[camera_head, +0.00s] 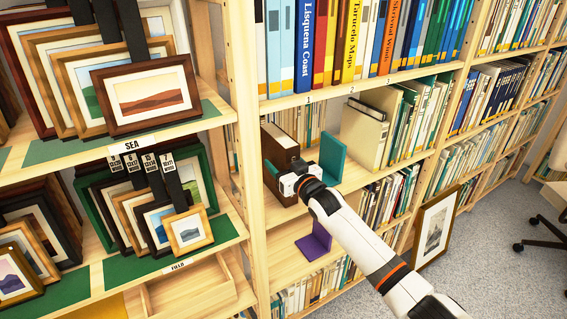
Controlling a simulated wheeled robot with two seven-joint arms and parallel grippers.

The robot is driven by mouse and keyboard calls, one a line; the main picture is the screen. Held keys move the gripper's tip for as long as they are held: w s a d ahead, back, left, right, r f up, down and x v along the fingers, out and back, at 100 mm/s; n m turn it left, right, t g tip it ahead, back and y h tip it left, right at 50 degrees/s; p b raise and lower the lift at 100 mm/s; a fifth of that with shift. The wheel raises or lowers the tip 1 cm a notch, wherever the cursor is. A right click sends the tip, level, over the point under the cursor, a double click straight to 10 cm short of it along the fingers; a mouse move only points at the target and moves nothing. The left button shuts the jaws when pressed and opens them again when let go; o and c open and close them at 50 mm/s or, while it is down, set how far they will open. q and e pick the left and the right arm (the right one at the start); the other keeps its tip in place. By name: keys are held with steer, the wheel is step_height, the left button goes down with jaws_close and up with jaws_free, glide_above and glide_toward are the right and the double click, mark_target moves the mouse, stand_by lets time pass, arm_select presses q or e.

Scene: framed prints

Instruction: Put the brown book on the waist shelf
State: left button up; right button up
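The brown book (279,142) stands upright on the second shelf down of the middle bookcase, with a pale label near the top of its spine. A teal bookend (333,157) stands to its right with a gap between. Another teal piece shows low at its left. My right gripper (289,184) is at the front of the brown book, over the lower part of its spine. The shelf board (350,172) shows bare to the right. My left gripper is not in view.
Cream books (362,132) stand right of the teal bookend. A purple bookend (314,243) stands on the shelf below, which has bare board at left. Framed prints (150,95) fill the left rack. A framed picture (435,228) leans on the bookcase at floor level.

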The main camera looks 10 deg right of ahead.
steer(key=shift+f, duration=0.25)
steer(key=v, duration=1.2)
steer(key=shift+r+p, duration=0.2)
steer(key=shift+p, duration=0.1)
steer(key=shift+f, duration=0.1)
steer(key=s+d+f+m+g+h+p, duration=0.1)
steer(key=s+d+f+g+h, duration=0.1)
steer(key=f, duration=0.9)
steer(key=s+d+f+m+g+h+p, duration=0.1)
steer(key=s+d+f+g+h, duration=0.15)
steer(key=f, duration=0.85)
steer(key=s+d+f+g+p, duration=0.1)
steer(key=s+d+f+g, duration=0.2)
steer(key=s+f, duration=1.05)
steer(key=s+f+g, duration=0.2)
steer(key=s+f, duration=0.4)
steer(key=s, duration=0.6)
steer(key=s+f+g+h+p, duration=0.1)
steer(key=s+f+g, duration=0.2)
steer(key=s, duration=0.9)
steer(key=s+f+g+h+p, duration=0.1)
steer(key=s+f+g, duration=0.2)
steer(key=s+f, duration=0.5)
steer(key=s, duration=0.5)
steer(key=shift+a+f, duration=0.3)
steer(key=shift+f, duration=0.05)
